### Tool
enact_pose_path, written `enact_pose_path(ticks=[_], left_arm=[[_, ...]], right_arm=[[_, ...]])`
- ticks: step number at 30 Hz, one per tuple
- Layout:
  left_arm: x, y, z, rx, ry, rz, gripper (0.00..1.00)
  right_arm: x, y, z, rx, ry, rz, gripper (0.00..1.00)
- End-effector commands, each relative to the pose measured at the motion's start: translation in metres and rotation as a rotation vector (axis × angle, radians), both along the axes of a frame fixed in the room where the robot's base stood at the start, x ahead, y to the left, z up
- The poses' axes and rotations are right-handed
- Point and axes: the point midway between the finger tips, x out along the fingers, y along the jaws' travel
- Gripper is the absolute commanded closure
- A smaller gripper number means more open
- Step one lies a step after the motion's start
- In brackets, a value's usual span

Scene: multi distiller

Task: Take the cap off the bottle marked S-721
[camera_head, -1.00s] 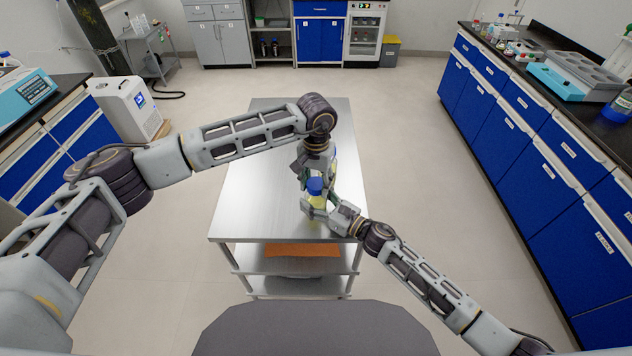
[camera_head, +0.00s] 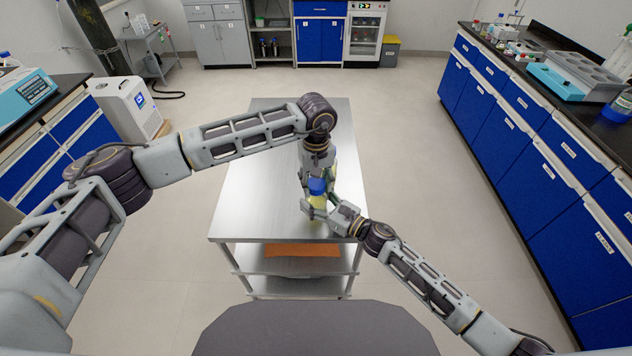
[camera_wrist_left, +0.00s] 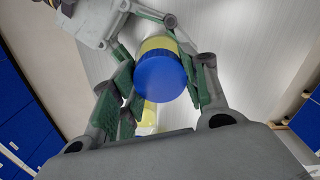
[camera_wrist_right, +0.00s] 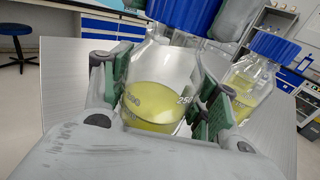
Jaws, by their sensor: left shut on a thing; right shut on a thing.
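A clear glass bottle (camera_wrist_right: 155,85) with yellow liquid and a blue cap (camera_head: 317,186) stands upright at the near part of the steel table. My right gripper (camera_wrist_right: 165,95) is shut around the bottle's body from the front right. My left gripper (camera_wrist_left: 160,85) comes from above and is shut on the blue cap (camera_wrist_left: 160,79), one finger on each side. In the right wrist view the cap is cut off by the top edge. A second blue-capped bottle (camera_wrist_right: 250,82) with yellow liquid stands behind, to the right. No S-721 mark is readable.
The steel table (camera_head: 260,190) is mostly clear around the bottles. A blue-fronted bench (camera_head: 510,130) with labware runs along the right. A white box-shaped device (camera_head: 127,107) stands on the left. Floor is free on both sides.

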Motion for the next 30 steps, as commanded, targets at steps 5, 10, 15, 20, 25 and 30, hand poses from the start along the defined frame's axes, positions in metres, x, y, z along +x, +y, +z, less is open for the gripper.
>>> enact_pose_path(ticks=[5,10,15,20,25,30], left_arm=[[0.0004,0.0003,0.0002,0.000,-0.001,0.140,0.84],[0.0004,0.0003,0.0003,0.000,-0.001,0.275,0.84],[0.0003,0.0003,0.0004,0.000,-0.001,0.409,0.84],[0.0004,0.0002,0.0004,0.000,-0.001,0.536,0.84],[0.0004,0.0002,0.0005,0.000,-0.001,0.670,0.84],[0.0004,0.0001,0.0006,-0.001,0.000,0.805,0.84]], right_arm=[[0.0000,-0.0001,-0.0002,0.000,0.000,0.000,1.00],[0.0000,-0.0001,-0.0002,0.000,0.000,0.000,1.00],[0.0000,-0.0001,-0.0002,0.000,0.000,0.000,1.00],[0.0000,-0.0001,-0.0001,0.000,0.000,0.000,1.00],[-0.0001,-0.0001,-0.0001,0.000,0.000,0.000,1.00],[-0.0001,-0.0001,-0.0001,0.000,0.000,0.000,1.00]])
